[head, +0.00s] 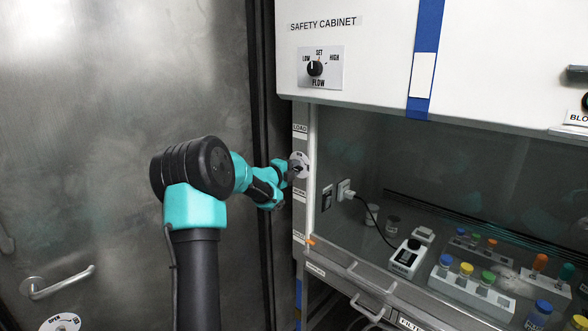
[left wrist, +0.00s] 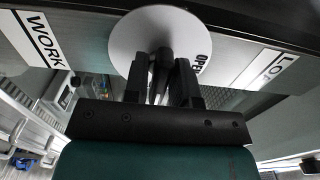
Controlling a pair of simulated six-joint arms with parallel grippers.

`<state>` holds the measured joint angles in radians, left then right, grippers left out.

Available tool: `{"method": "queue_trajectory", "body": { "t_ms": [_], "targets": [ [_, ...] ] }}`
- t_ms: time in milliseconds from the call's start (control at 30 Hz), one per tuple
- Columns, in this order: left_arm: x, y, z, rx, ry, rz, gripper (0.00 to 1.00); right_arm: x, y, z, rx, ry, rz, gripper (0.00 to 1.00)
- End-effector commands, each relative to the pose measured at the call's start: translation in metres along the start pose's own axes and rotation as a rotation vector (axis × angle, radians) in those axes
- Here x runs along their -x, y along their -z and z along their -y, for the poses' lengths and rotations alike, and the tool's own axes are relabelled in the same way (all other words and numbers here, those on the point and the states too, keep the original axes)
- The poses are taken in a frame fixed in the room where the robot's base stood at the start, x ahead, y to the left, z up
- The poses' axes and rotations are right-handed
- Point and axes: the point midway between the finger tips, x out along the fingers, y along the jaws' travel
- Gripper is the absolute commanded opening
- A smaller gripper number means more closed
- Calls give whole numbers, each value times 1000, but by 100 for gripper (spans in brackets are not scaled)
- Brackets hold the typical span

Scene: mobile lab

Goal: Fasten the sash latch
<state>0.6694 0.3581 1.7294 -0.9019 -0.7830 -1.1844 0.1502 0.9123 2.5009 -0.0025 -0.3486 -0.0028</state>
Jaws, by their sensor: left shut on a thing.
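The sash latch is a white round plate (head: 304,157) with a dark knob, mounted on the left post of the safety cabinet. In the left wrist view the plate (left wrist: 131,43) carries the word OPEN at its right, and the dark knob (left wrist: 162,60) stands out from its middle. My left gripper (head: 291,172) is at the latch, its fingers (left wrist: 160,82) closed around the knob. The glass sash (head: 430,150) covers the cabinet front, with a grey rail and handle (head: 372,285) along its bottom. My right gripper is not in view.
The post (head: 299,215) carries LOAD and WORK labels, with an orange marker (head: 309,241) lower down. Behind the glass are a black-and-white device (head: 408,258) and a rack of coloured-cap vials (head: 470,290). A flow knob (head: 315,68) sits above. A metal door (head: 90,150) stands left.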

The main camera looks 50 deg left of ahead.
Motion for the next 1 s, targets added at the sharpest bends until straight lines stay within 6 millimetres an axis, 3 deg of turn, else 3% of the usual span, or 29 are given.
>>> {"method": "queue_trajectory", "body": {
  "t_ms": [67,100,233,667,1000],
  "targets": [
    [0,0,0,0,-1,0,1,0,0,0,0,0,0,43],
    [0,0,0,0,-1,0,28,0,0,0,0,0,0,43],
    [0,0,0,0,-1,0,40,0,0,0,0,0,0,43],
    [10,0,0,1,-1,1,40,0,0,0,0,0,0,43],
    [66,-1,0,0,-2,3,40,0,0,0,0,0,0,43]
  ]
}}
